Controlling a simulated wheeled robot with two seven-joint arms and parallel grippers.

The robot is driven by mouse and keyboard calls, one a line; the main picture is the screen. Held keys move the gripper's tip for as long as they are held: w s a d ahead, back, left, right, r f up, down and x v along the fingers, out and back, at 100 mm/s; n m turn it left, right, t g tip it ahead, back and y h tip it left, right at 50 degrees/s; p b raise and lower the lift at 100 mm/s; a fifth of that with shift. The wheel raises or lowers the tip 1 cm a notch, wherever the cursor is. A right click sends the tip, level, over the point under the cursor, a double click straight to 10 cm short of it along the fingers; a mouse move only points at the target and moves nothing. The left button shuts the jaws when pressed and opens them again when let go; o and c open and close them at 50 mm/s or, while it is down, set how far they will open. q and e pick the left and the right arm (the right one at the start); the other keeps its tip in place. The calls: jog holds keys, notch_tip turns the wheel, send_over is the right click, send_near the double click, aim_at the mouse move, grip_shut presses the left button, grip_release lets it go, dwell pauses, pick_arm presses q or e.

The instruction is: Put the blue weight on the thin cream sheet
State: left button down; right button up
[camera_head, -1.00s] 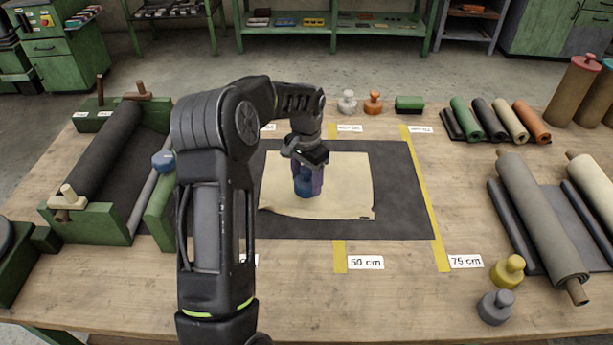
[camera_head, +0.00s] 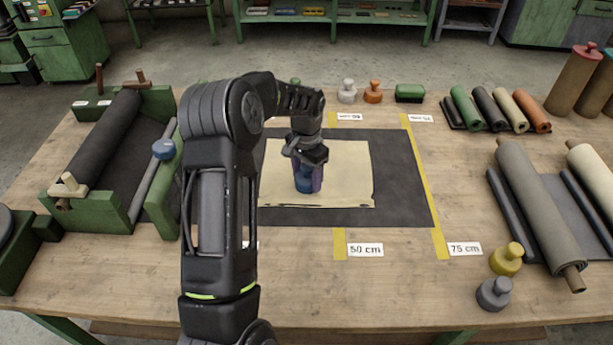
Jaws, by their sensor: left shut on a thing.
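The blue weight (camera_head: 304,181) is in my left gripper (camera_head: 308,172), between its fingers, over the middle of the thin cream sheet (camera_head: 345,175). The gripper points down and is shut on the weight, hiding its upper part. The weight's base appears at the sheet's surface; I cannot tell for sure whether it bears on it. The sheet lies on a dark mat (camera_head: 400,190), its left part hidden by my arm. My right gripper is not in view.
Grey (camera_head: 348,91) and orange (camera_head: 373,92) weights stand behind the mat. Yellow (camera_head: 507,259) and dark grey (camera_head: 495,294) weights stand front right, near a large roll (camera_head: 540,215).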

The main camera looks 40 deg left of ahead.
aim_at(306, 166)
pick_arm(q)
jog(key=shift+s+f, duration=0.15)
jog(key=shift+f, duration=0.4)
jog(key=shift+c, duration=2)
grip_release()
jog(key=shift+s+d+f, duration=0.1)
jog(key=shift+s, duration=0.05)
jog(key=shift+r+p, duration=0.3)
jog(key=shift+r, duration=0.1)
jog(key=r, duration=0.6)
jog(key=r+b, duration=0.1)
jog(key=r, duration=0.6)
jog(key=shift+w, duration=0.2)
jog(key=shift+f, duration=0.1)
